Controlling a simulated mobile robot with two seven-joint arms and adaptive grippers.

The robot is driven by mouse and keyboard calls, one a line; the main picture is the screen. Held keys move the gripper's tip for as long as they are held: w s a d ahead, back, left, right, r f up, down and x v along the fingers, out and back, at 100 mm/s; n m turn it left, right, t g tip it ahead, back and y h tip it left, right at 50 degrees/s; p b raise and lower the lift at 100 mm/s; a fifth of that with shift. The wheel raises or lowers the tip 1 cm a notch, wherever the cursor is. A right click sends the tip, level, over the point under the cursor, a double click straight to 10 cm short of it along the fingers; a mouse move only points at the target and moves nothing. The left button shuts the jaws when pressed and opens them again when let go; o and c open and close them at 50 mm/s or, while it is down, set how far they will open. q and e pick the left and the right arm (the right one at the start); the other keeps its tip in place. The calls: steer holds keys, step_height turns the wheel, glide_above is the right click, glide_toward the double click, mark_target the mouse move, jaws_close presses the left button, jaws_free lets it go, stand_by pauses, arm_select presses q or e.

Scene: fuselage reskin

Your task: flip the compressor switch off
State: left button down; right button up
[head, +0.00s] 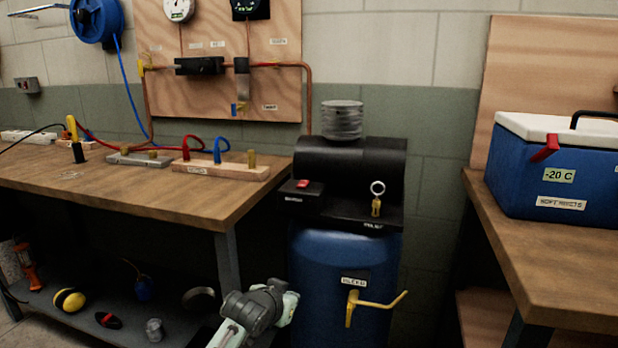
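The compressor (325,270) is an upright blue tank with a black motor housing and a ribbed grey cylinder on top. A red switch (302,183) sits on a small black box at the left of its top shelf; whether it is on or off is too small to tell. A labelled brass pull ring (377,188) stands at the right of that shelf. A yellow lever handle (375,302) sticks out of the tank's front. A grey jointed part of my arm shows at the bottom, in front of the tank's lower left. I see no fingertips of either gripper.
A wooden bench (100,185) with hose fittings stands left, with a lower shelf (110,315) holding small tools. A blue cooler (555,180) sits on the right bench (530,265). A gauge board (215,95) hangs behind. The space directly above the switch looks free.

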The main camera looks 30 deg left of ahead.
arm_select(q)
steer(key=w+a+r+n+t, duration=0.1)
steer(key=w+a+r+t, duration=0.1)
steer(key=r, duration=1.2)
steer(key=w+a+r+t+y, duration=0.1)
steer(key=w+a+r+t, duration=0.1)
steer(key=r, duration=1.2)
steer(key=shift+w+n+t+y+p, duration=0.35)
steer(key=shift+w+t, duration=0.2)
steer(key=shift+t, duration=0.25)
arm_select(e)
steer(key=shift+s+d+f, duration=0.1)
steer(key=shift+s+f, duration=0.35)
steer(key=shift+f, duration=0.2)
steer(key=shift+s+d+f, duration=0.1)
steer(key=shift+s+f, duration=0.3)
steer(key=shift+f, duration=0.2)
steer(key=shift+w+a, duration=0.1)
steer(key=shift+w, duration=0.05)
